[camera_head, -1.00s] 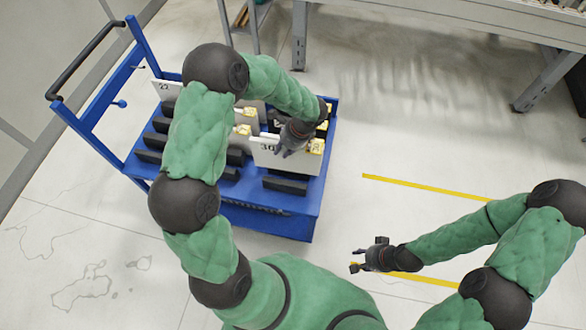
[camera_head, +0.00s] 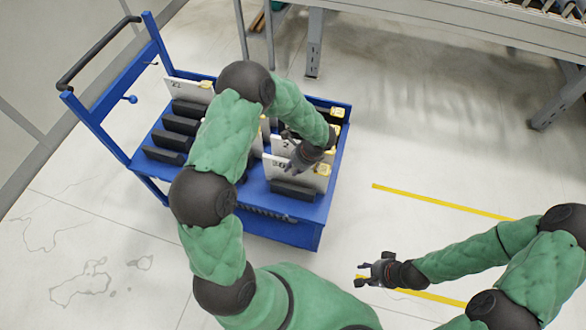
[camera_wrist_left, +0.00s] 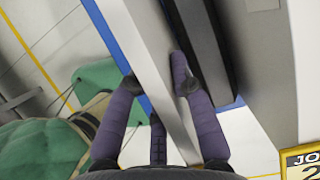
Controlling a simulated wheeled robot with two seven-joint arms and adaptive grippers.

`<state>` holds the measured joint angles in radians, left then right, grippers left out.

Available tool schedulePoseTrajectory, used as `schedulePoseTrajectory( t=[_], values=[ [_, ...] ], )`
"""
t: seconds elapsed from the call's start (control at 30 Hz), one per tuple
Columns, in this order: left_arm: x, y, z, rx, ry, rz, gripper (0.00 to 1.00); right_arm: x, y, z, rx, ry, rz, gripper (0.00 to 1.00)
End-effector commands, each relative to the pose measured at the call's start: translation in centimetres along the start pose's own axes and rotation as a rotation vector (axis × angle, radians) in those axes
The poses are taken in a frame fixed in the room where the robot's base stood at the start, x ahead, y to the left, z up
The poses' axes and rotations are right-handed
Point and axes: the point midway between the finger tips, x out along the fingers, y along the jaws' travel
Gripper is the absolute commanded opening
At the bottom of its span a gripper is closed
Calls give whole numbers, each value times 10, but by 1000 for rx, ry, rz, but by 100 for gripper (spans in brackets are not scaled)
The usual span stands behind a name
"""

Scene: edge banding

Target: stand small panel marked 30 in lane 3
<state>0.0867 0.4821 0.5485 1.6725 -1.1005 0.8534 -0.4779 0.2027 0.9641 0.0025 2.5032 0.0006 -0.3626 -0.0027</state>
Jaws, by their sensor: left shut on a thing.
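The small white panel marked 30 (camera_head: 308,178) is in the front right part of the blue cart, with a yellow label at its right corner. It looks upright, just behind the front black block (camera_head: 292,190). My left gripper (camera_head: 298,162) is shut on its upper edge. In the left wrist view the panel (camera_wrist_left: 158,50) runs between the fingers of my left gripper (camera_wrist_left: 160,85), with a dark block beside it. I cannot tell whether its lower edge touches the cart floor. My right gripper (camera_head: 374,270) is open and empty, away from the cart.
The blue cart (camera_head: 270,226) carries several black blocks forming lanes. A panel marked 22 (camera_head: 188,88) stands at the back left, and other labelled panels stand behind panel 30, partly hidden by my left arm. Clear floor with yellow lines (camera_head: 440,201) lies right of the cart.

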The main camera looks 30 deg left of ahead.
Motion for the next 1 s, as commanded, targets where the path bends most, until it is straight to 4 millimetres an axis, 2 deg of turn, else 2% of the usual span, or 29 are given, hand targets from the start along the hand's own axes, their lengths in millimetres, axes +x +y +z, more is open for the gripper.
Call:
schedulePoseTrajectory(
  t=[0.23,0.27,0.33,0.77,0.87,1.0],
  values=[
    [1,-1,0,-1,0,-1,0,2,1,0,0,0,0,40],
    [2,0,-1,-1,0,0,26,2,1,0,0,0,0,40],
    [1,0,0,-1,0,0,45,1,0,0,0,0,0,40],
    [-2,0,1,-1,0,0,46,-2,-1,0,0,0,0,40],
    [-15,0,1,-1,0,-1,46,-7,-3,0,0,0,0,40],
    [-42,-1,2,-1,1,-3,46,-18,-6,1,0,0,0,40]
  ],
)
